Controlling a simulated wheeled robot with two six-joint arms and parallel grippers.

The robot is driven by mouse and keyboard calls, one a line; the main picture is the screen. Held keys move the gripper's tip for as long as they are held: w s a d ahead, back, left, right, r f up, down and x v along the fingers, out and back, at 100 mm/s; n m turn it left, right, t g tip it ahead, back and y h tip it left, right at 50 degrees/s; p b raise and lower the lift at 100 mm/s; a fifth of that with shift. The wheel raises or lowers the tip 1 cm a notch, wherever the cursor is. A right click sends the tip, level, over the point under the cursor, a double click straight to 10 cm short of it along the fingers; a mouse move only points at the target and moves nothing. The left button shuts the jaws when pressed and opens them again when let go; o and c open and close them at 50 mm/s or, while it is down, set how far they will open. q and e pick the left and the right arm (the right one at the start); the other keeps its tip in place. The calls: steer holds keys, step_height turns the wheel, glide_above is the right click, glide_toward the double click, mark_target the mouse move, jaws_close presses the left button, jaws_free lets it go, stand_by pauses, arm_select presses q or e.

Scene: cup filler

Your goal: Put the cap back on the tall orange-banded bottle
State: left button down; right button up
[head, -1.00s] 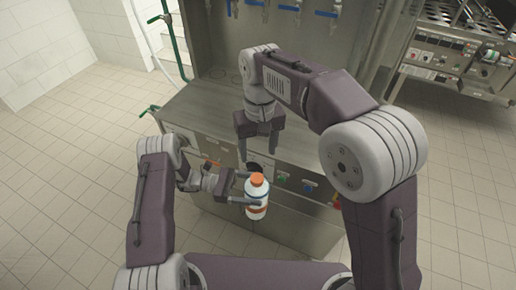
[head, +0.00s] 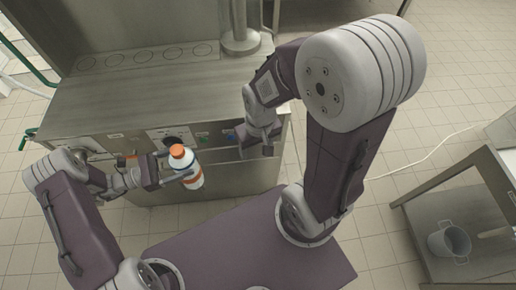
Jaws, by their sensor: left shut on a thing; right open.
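The white bottle with an orange band (head: 193,181) is at the left of centre in the head view, slightly tilted in the picture. An orange cap (head: 178,150) sits on its top; I cannot tell how tightly it is seated. My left gripper (head: 178,168) is shut on the bottle's side and holds it in front of the machine, clear of the counter top. My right gripper (head: 258,147) is open and empty, to the right of the bottle and apart from it, by the machine's front.
The steel counter (head: 110,100) of the machine has a row of ring marks at the back and a control panel (head: 205,137) on its front. A side table (head: 440,205) at the right holds a metal pot (head: 449,243). Tiled floor is free between them.

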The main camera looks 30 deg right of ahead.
steer(key=shift+s+d+f, duration=0.2)
steer(key=shift+s+d, duration=0.05)
steer(key=shift+s, duration=0.1)
